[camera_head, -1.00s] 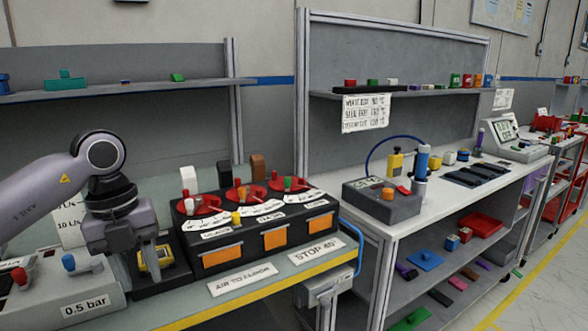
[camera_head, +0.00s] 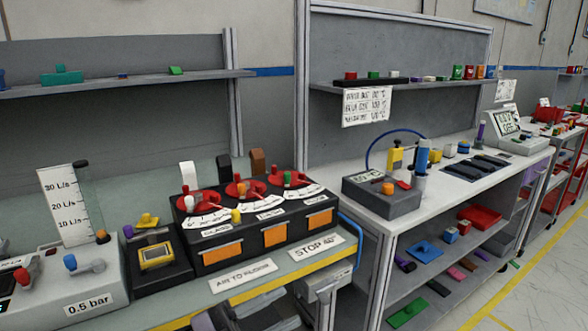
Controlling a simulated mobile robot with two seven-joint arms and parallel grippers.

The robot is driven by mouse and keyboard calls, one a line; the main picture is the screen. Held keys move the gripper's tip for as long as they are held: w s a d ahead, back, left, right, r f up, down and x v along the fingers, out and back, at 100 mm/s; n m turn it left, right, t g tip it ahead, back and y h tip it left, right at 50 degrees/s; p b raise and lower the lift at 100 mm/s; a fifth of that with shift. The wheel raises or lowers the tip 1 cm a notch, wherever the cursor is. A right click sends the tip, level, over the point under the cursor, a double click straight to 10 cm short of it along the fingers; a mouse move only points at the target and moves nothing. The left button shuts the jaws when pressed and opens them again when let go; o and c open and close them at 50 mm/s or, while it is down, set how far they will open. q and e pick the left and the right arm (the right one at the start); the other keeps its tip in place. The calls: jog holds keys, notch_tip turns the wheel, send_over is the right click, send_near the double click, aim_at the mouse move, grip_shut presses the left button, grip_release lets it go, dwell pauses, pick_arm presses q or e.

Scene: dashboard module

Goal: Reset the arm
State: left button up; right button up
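My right gripper is not in view. The yellow-framed device (camera_head: 156,255) on its black base is in plain view, with a yellow knob (camera_head: 148,220) behind it, and nothing of mine is near it.
A grey 0.5 bar unit (camera_head: 88,285) with red and blue levers stands at left. Behind it is a flow scale (camera_head: 66,207). A black panel (camera_head: 215,265) with red dials and orange labels stands at centre. A white workbench (camera_head: 430,205) stands to the right.

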pick_arm(q)
jog(key=a+f+n+t+y+p, duration=0.1)
jog(key=a+f+n+t+y, duration=1.05)
jog(key=n, duration=0.55)
jog(key=s+a+f+n+g+y, duration=0.2)
jog(key=s+a+f+g+y, duration=0.1)
jog(key=s+f, duration=0.4)
jog(key=s+a+f+n+g+y, duration=0.2)
jog(key=s+a+f+g+y, duration=0.1)
jog(key=f, duration=0.6)
jog(key=s+g+y, duration=0.1)
jog(key=s+g, duration=0.1)
jog(key=s, duration=0.1)
jog(key=shift+s+f+n+p, duration=0.3)
jog(key=shift+s+p, duration=0.1)
